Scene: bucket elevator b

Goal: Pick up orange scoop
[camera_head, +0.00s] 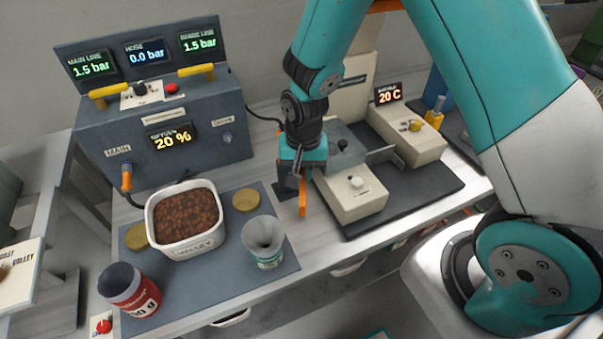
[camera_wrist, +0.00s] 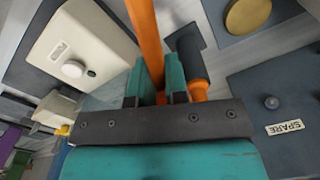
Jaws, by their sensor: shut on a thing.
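The orange scoop (camera_head: 302,200) shows in the head view as a narrow orange strip below my gripper (camera_head: 300,168), at the front of the bench. In the wrist view its long orange handle (camera_wrist: 146,40) runs up from between the two teal fingers of my gripper (camera_wrist: 157,82). The fingers are shut on the handle. The scoop's bowl cannot be made out in either view. I cannot tell whether the scoop touches the bench.
A dark cylinder with an orange end (camera_wrist: 187,58) stands close beside the fingers. A cream box (camera_head: 355,195) is just right of the gripper.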

